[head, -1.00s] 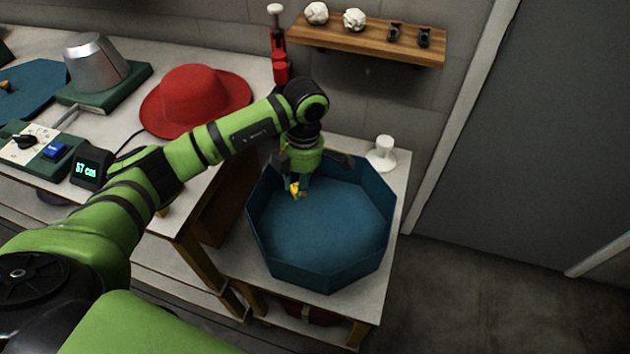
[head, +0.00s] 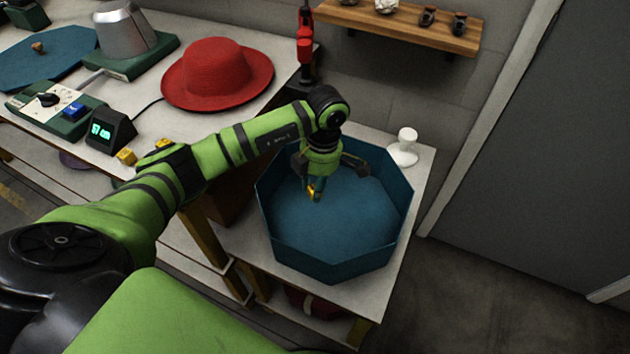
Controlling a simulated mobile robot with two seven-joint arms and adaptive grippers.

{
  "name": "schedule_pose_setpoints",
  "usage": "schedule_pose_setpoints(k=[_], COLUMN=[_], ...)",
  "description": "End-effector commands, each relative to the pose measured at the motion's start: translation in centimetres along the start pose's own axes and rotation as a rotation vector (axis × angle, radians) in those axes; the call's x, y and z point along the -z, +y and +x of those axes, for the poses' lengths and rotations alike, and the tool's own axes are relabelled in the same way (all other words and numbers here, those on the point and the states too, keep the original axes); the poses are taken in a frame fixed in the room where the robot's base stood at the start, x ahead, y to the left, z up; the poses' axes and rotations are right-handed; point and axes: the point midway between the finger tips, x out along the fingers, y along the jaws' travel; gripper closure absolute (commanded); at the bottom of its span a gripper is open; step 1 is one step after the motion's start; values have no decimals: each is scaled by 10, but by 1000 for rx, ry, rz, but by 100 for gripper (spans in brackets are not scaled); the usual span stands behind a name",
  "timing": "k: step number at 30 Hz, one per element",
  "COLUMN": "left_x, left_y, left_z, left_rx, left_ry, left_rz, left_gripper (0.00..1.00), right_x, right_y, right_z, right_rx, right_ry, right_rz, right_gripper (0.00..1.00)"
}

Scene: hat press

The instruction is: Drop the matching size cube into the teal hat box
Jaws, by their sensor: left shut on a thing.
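The teal hat box (head: 340,262) is an open octagonal box without its lid, standing on a low white table at the right. My left gripper (head: 315,190) points down inside the box's rim, near its back left side. It is shut on a small yellow cube (head: 311,190), mostly hidden by the fingers. The box floor looks empty. Other yellow cubes (head: 126,157) lie on the workbench near the display (head: 108,130), which reads about 57 cm. My right gripper is out of view.
A red hat (head: 217,75), a metal press form (head: 122,32) and a teal octagonal lid (head: 40,62) sit on the workbench. A white stand (head: 404,147) is behind the box. A wooden shelf (head: 400,25) hangs on the wall.

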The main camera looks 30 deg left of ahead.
Motion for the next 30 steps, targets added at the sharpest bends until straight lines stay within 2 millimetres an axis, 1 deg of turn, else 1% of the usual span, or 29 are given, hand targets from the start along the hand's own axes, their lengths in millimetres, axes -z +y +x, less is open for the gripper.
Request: schedule_pose_setpoints(k=[1,14,24,30], left_x=[-1,-5,-9,-11], left_y=[0,2,4,6], left_z=[9,52,86,106], left_rx=[1,0,-1,-1], left_ry=[0,1,1,-1], left_rz=[0,-1,-1,-1], left_gripper=[82,82,82,82], right_x=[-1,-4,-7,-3], right_y=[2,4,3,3], right_z=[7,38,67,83], right_rx=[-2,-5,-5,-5], right_ry=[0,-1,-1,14], right_rz=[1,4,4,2], right_gripper=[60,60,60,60])
